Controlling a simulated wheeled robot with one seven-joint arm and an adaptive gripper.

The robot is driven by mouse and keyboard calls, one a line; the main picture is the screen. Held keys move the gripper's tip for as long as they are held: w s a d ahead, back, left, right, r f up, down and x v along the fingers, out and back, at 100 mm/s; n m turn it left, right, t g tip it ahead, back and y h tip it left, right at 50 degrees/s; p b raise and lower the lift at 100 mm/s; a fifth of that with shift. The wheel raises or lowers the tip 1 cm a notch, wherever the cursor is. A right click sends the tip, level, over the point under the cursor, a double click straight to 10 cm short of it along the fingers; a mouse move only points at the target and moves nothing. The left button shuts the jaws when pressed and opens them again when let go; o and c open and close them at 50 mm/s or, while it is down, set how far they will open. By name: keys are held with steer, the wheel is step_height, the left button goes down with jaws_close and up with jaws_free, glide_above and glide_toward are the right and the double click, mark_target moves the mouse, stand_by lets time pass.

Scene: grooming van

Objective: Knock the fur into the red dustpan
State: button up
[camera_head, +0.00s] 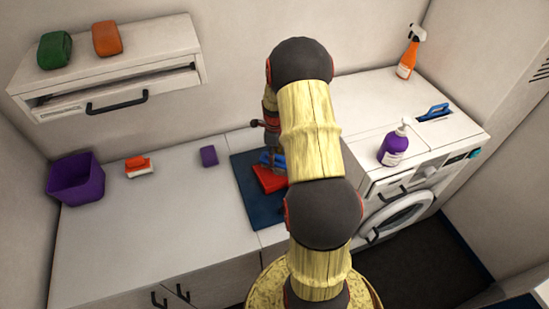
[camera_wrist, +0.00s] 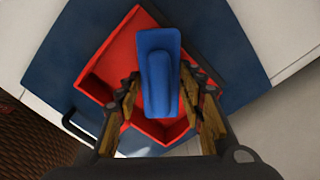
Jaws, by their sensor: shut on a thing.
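The red dustpan (camera_head: 269,179) lies on a dark blue mat (camera_head: 257,210) on the counter. In the wrist view the dustpan (camera_wrist: 107,62) is below my gripper (camera_wrist: 160,84), its red walls showing around the fingers. My gripper is shut on a blue brush-like tool (camera_wrist: 158,60), held between the two fingers over the dustpan. Its blue part also shows in the head view (camera_head: 271,158), just above the dustpan. Its underside is hidden, and I cannot tell whether it touches the pan. I cannot make out any fur.
A purple bin (camera_head: 76,181), an orange-and-white brush (camera_head: 139,166) and a purple block (camera_head: 209,156) stand left on the counter. A purple pump bottle (camera_head: 394,147), an orange spray bottle (camera_head: 409,58) and a blue-handled item (camera_head: 435,112) are at right. The counter's left front is clear.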

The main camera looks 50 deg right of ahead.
steer(key=shift+r+p, duration=1.25)
steer(key=shift+r, duration=1.2)
